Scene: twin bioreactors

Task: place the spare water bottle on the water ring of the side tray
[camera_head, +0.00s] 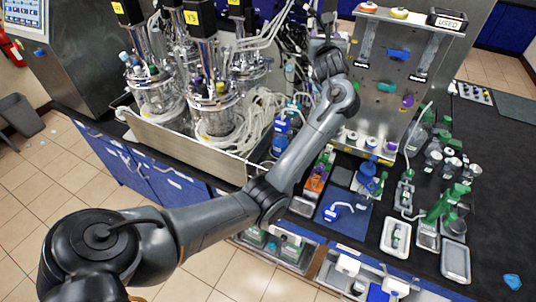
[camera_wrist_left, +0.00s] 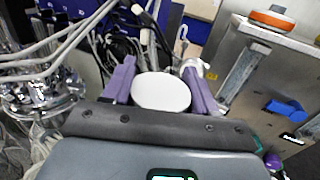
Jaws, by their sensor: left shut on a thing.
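My left gripper (camera_head: 326,22) is raised high behind the forearm, beside the upright steel panel; it is small and partly hidden in the head view. In the left wrist view its purple fingers (camera_wrist_left: 160,88) are shut on a white round object (camera_wrist_left: 161,92). Only the object's flat round face shows, so I cannot tell if it is the spare water bottle. Blue-capped bottles (camera_head: 281,127) stand at the right side of the reactor tray (camera_head: 190,146). I cannot make out the water ring; my forearm covers part of that area. My right gripper is not in view.
Glass reactors (camera_head: 214,110) with tangled tubing fill the left. The steel panel (camera_head: 385,75) carries blue, teal and purple parts, with an orange-topped item (camera_wrist_left: 276,20) on its top edge. Green and blue fittings and small trays (camera_head: 455,262) crowd the black bench at right.

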